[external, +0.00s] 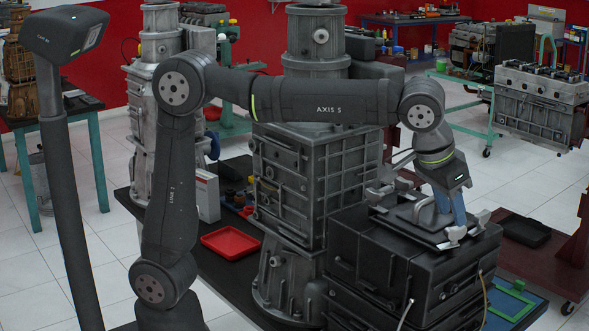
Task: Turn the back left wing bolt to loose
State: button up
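A dark square plate (415,224) lies on top of a black engine block (372,255). Light grey wing bolts stand around the plate: one at the left (377,191), one at the front (453,236) and one at the right (481,220). The view does not make clear which one is the back left wing bolt. My gripper (447,212) points down over the plate's right part, between the front and right wing bolts and the arm's wrist. Its bluish fingers partly hide the plate behind them. The finger gap and anything between the fingertips are too small to tell.
A tall grey ribbed engine housing (288,185) stands just left of the block. A red tray (230,243) lies on the dark bench. A red stand (545,250) is at the right, with a black item (524,231) on it. Cables hang at the block's front.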

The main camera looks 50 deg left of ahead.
aim_at(454, 228)
jog(key=shift+x, duration=1.9)
grip_shut()
jog(key=shift+n+y, duration=0.6)
jog(key=shift+n, duration=0.9)
grip_release()
jog(key=shift+s+r, duration=0.1)
jog(key=v, duration=1.7)
